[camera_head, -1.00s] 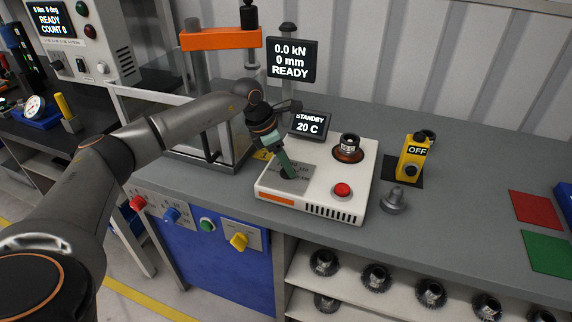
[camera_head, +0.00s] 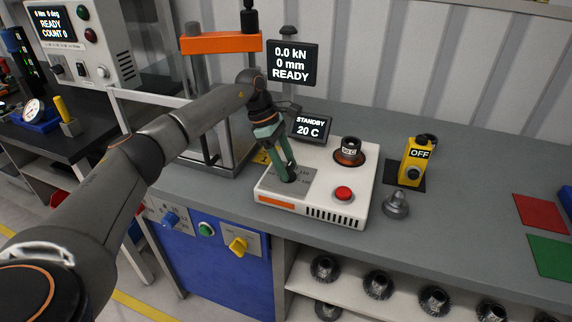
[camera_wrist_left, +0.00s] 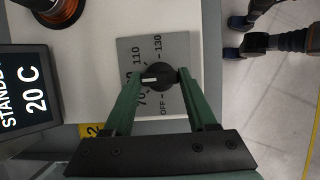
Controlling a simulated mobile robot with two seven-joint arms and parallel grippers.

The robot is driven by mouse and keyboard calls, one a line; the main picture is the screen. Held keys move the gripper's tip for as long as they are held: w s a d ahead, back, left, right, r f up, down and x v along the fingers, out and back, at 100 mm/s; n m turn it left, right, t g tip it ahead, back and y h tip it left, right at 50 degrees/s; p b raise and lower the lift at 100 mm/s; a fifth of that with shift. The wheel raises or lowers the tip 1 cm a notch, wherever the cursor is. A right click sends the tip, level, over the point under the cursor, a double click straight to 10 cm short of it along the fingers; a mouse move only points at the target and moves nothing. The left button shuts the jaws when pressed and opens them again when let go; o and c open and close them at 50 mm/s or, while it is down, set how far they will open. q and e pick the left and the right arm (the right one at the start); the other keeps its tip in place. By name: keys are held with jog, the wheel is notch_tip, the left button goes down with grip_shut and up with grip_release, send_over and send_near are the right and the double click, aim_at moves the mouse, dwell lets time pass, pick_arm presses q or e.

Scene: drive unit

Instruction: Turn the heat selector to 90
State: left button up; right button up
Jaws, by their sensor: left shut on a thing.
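The heat selector is a black knob (camera_wrist_left: 158,78) with a white pointer mark, on a grey dial plate (camera_wrist_left: 180,47) on the white heater unit (camera_head: 320,215). My left gripper (camera_head: 288,176) reaches down to it, its green fingers on either side of the knob and shut on it. In the left wrist view the pointer faces left, between the 70 and 110 labels; a 90 label is not readable, with a finger close by. The display (camera_head: 310,127) reads STANDBY, 20 C. Dark parts with blue tips (camera_wrist_left: 240,40), seemingly my right gripper, show low beyond the bench edge.
On the heater are a red button (camera_head: 343,194) and a coil-like part (camera_head: 349,151). To the right stand a yellow OFF box (camera_head: 415,160) and a grey metal part (camera_head: 396,204). A press (camera_head: 220,40) stands behind my left arm. The bench at right is mostly clear.

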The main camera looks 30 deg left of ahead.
dwell(0.4)
pick_arm(q)
jog(key=o, duration=1.4)
jog(key=shift+c, duration=0.2)
jog(key=v, duration=1.2)
jog(key=shift+r, duration=0.25)
jog(key=shift+a, duration=0.1)
